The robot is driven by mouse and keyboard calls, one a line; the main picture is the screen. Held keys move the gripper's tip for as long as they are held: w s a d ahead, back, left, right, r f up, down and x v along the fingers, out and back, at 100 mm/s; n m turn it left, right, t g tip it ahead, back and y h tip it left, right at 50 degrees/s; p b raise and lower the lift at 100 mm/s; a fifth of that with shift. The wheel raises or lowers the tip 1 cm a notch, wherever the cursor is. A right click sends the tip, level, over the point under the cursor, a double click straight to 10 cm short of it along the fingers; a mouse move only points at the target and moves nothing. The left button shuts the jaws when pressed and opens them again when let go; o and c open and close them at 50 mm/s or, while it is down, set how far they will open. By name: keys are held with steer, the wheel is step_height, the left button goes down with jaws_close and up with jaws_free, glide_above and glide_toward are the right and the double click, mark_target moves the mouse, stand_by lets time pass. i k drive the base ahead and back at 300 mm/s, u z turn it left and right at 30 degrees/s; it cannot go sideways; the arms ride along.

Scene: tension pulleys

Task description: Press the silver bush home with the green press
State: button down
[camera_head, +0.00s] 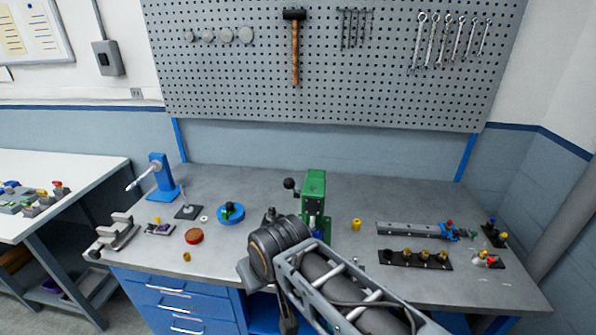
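The green press (314,190) stands upright near the middle of the bench, with a black ball-ended lever sticking out to its left. My arm crosses in front of its lower part, so the press base and whatever sits under the ram are largely hidden. I cannot make out the silver bush; it may be behind my arm or too small to tell. My gripper is not clearly seen; a dark part (287,318) below my arm's dark joint may belong to it, and its fingers cannot be made out.
The grey bench (350,185) holds a blue stand (161,178), a blue round fixture (231,213), a red disc (194,236), a yellow piece (356,224), a grey rail (408,230) and a black strip with brass parts (414,259). The back right of the bench is clear.

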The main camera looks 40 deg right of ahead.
mark_target(289, 184)
steer(key=z, duration=1.1)
steer(key=i, duration=0.4)
steer(key=u, duration=0.7)
